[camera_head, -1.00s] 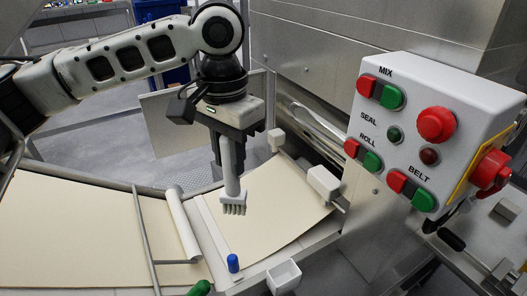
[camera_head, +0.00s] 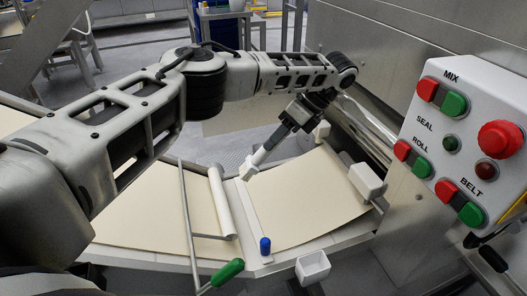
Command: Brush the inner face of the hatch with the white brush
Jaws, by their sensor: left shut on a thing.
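My left gripper (camera_head: 290,126) is shut on the white brush (camera_head: 268,148). The brush is tilted, its head pointing down and to the left, near the upper left edge of the right dough sheet (camera_head: 305,195). I cannot tell whether the bristles touch anything. My right gripper is not in view.
The control box (camera_head: 459,150) with red and green buttons stands at the right. Another dough sheet (camera_head: 145,215) is at left.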

